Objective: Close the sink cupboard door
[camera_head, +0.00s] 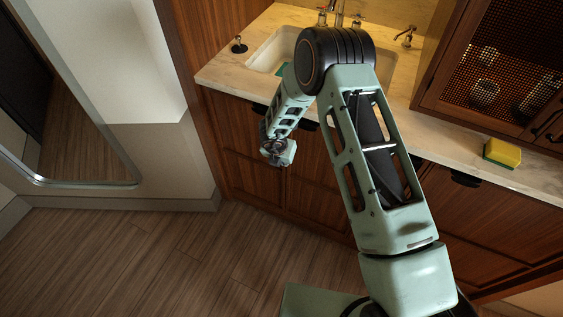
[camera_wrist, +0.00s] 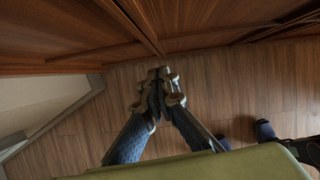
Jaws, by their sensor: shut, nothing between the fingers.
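The sink cupboard front (camera_head: 310,172) is dark brown panelled wood below the sink. Its doors look flush or nearly so in the head view; my arm hides part of the front, so a small gap cannot be ruled out. In the wrist view the wooden door panels (camera_wrist: 70,35) fill the top, with a vertical seam or edge ahead of the fingers. My gripper (camera_head: 278,155) is low in front of the cupboard, near the seam between two doors. In the wrist view my gripper (camera_wrist: 160,76) is shut and empty, its tips close to the wood; contact cannot be told.
The marble counter (camera_head: 215,72) with the sink (camera_head: 265,55) and taps (camera_head: 357,18) lies above. A yellow sponge (camera_head: 502,153) sits on the counter at the right. A wall with a mirror (camera_head: 90,150) stands left. The wooden floor (camera_head: 150,255) is clear.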

